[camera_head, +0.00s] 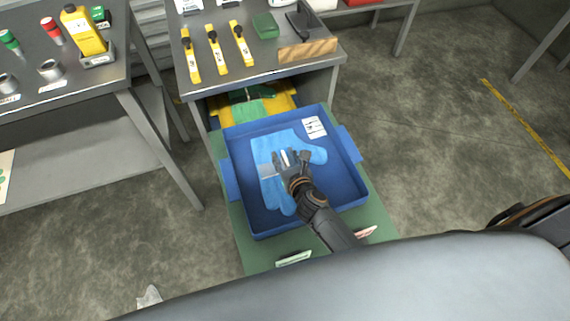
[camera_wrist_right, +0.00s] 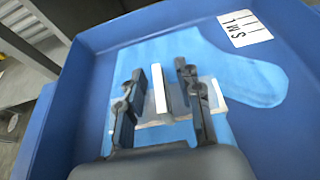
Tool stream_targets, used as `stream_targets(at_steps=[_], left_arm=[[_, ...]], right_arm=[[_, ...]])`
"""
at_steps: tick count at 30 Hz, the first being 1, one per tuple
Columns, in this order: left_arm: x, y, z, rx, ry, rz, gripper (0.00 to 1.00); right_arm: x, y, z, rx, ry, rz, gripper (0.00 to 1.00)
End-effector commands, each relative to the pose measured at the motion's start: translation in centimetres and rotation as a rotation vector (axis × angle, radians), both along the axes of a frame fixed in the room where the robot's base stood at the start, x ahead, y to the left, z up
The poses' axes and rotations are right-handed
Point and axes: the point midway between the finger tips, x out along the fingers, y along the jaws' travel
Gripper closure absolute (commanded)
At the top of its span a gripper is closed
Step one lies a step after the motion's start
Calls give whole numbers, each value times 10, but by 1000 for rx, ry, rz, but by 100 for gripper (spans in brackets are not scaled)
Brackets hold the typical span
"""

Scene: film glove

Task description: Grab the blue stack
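The blue stack (camera_head: 262,148) is a flat, light-blue pile shaped like a glove, lying in a blue tray (camera_head: 236,150). It also shows in the right wrist view (camera_wrist_right: 252,80). A pale band (camera_wrist_right: 207,95) crosses it, with a white upright tab (camera_wrist_right: 159,88) standing on it. My right gripper (camera_head: 288,160) is over the middle of the stack. In the right wrist view its fingers (camera_wrist_right: 160,70) are apart, one on each side of the tab, with gaps visible. Whether the fingertips touch the stack is unclear. My left gripper is not in view.
The tray has raised walls and a white size label (camera_head: 315,127). It sits on a pulled-out green drawer (camera_head: 255,255) under a grey table (camera_head: 265,75) holding yellow tools. Another grey table (camera_head: 60,85) with bottles stands at left. The floor at right is clear.

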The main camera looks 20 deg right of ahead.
Motion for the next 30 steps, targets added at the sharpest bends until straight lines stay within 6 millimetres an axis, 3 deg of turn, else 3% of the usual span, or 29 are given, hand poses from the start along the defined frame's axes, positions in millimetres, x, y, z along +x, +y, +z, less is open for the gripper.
stream_targets(at_steps=[5,10,23,30], left_arm=[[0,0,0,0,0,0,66],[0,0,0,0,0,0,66],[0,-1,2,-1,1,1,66],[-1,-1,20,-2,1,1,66]], right_arm=[[0,0,0,0,0,0,65],[0,0,0,0,0,0,100],[0,0,3,0,-2,0,100],[0,-1,30,-3,-4,1,100]])
